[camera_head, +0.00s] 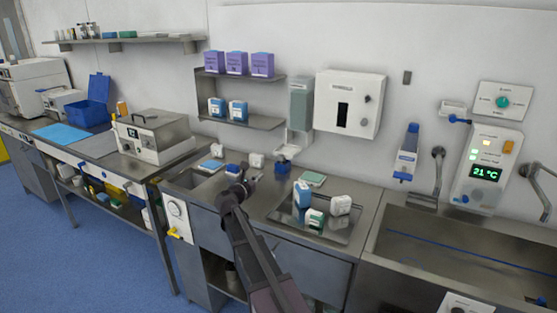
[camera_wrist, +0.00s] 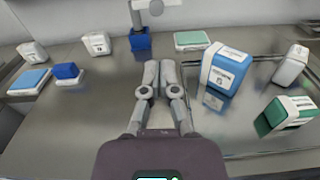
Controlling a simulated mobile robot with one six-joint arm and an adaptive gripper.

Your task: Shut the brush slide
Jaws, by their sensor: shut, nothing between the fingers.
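No part is plainly marked as the brush slide. A tall grey-green dispenser (camera_head: 300,105) hangs on the wall, with a pale part (camera_head: 287,151) sticking out below it. A blue block (camera_head: 282,168) is under that part. In the wrist view the blue block (camera_wrist: 140,41) sits at the foot of a grey post (camera_wrist: 136,18), ahead and slightly left of my fingers. I cannot tell whether they are joined. My gripper (camera_head: 257,177) is shut and empty over the steel counter; in the wrist view its fingertips (camera_wrist: 159,64) are together, apart from the blue block.
Right of my gripper, a blue-and-white box (camera_wrist: 226,68), a green-and-white box (camera_wrist: 288,115) and a white box (camera_wrist: 292,66) stand on a tray (camera_head: 342,237). Several small packs lie left. A white wall cabinet (camera_head: 366,103) is right of the dispenser. Bare counter lies around my fingers.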

